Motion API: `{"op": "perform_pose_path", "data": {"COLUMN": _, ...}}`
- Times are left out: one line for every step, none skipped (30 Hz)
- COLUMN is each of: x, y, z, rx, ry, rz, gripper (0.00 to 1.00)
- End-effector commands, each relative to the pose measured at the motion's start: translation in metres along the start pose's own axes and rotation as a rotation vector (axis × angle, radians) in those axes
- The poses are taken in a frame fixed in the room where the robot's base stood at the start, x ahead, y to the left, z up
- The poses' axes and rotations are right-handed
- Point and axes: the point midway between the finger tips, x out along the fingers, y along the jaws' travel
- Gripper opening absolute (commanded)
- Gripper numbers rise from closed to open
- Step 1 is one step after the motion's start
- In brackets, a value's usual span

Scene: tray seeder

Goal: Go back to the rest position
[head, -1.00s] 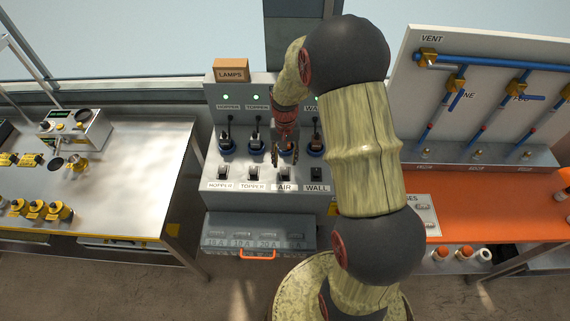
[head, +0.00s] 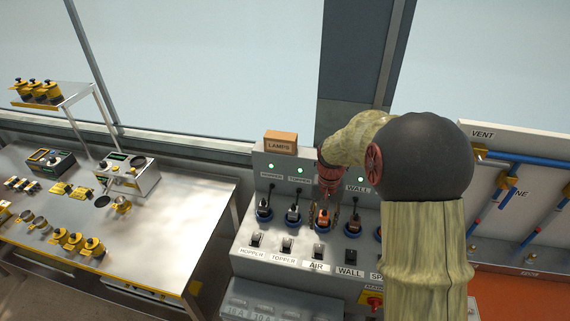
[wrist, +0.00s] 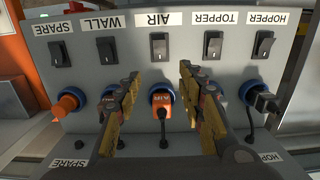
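My gripper (wrist: 160,76) is open and empty in the wrist view. Its two yellow and dark fingers stand apart on either side of the orange AIR plug (wrist: 161,102), which sits in its blue socket. I cannot tell whether a finger touches the plug. In the head view my gripper (head: 336,212) is small, in front of the socket row, partly hidden by my wrist. The AIR plug (head: 323,219) shows just beside it. My arm reaches in from the right and bends over toward the panel.
The grey panel (head: 262,224) has labelled switches, several plugs and green lamps. A LAMPS box (head: 281,141) stands on top. A steel table (head: 170,215) with yellow-capped parts is at left. A pipe board (head: 495,178) and an orange bench (head: 505,297) are at right.

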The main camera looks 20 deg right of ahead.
Motion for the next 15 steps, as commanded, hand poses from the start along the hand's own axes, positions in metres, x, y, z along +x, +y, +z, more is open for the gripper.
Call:
{"op": "perform_pose_path", "data": {"x": 0.000, "y": 0.000, "z": 0.000, "rx": 0.000, "ry": 0.000, "rz": 0.000, "gripper": 0.39}}
{"op": "perform_pose_path", "data": {"x": 0.000, "y": 0.000, "z": 0.000, "rx": 0.000, "ry": 0.000, "rz": 0.000, "gripper": 0.39}}
{"op": "perform_pose_path", "data": {"x": 0.000, "y": 0.000, "z": 0.000, "rx": -0.004, "ry": 0.000, "rz": 0.000, "gripper": 0.39}}
{"op": "perform_pose_path", "data": {"x": 0.000, "y": 0.000, "z": 0.000, "rx": -0.009, "ry": 0.000, "rz": 0.000, "gripper": 0.39}}
{"op": "perform_pose_path", "data": {"x": 0.000, "y": 0.000, "z": 0.000, "rx": -0.018, "ry": -0.001, "rz": 0.000, "gripper": 0.39}}
{"op": "perform_pose_path", "data": {"x": 0.001, "y": 0.000, "z": 0.001, "rx": -0.037, "ry": -0.003, "rz": 0.001, "gripper": 0.39}}
{"op": "perform_pose_path", "data": {"x": 0.005, "y": 0.002, "z": 0.007, "rx": -0.049, "ry": -0.016, "rz": 0.005, "gripper": 0.39}}
{"op": "perform_pose_path", "data": {"x": 0.008, "y": 0.004, "z": 0.013, "rx": -0.060, "ry": -0.027, "rz": 0.008, "gripper": 0.39}}
{"op": "perform_pose_path", "data": {"x": 0.012, "y": 0.007, "z": 0.022, "rx": -0.076, "ry": -0.044, "rz": 0.012, "gripper": 0.39}}
{"op": "perform_pose_path", "data": {"x": 0.012, "y": 0.009, "z": 0.030, "rx": -0.088, "ry": -0.052, "rz": 0.014, "gripper": 0.39}}
{"op": "perform_pose_path", "data": {"x": 0.009, "y": 0.011, "z": 0.036, "rx": -0.102, "ry": -0.054, "rz": 0.015, "gripper": 0.39}}
{"op": "perform_pose_path", "data": {"x": 0.002, "y": 0.013, "z": 0.046, "rx": -0.120, "ry": -0.051, "rz": 0.014, "gripper": 0.39}}
{"op": "perform_pose_path", "data": {"x": -0.003, "y": 0.013, "z": 0.053, "rx": -0.136, "ry": -0.047, "rz": 0.014, "gripper": 0.39}}
{"op": "perform_pose_path", "data": {"x": -0.008, "y": 0.013, "z": 0.061, "rx": -0.151, "ry": -0.042, "rz": 0.013, "gripper": 0.39}}
{"op": "perform_pose_path", "data": {"x": -0.015, "y": 0.013, "z": 0.070, "rx": -0.171, "ry": -0.034, "rz": 0.012, "gripper": 0.39}}
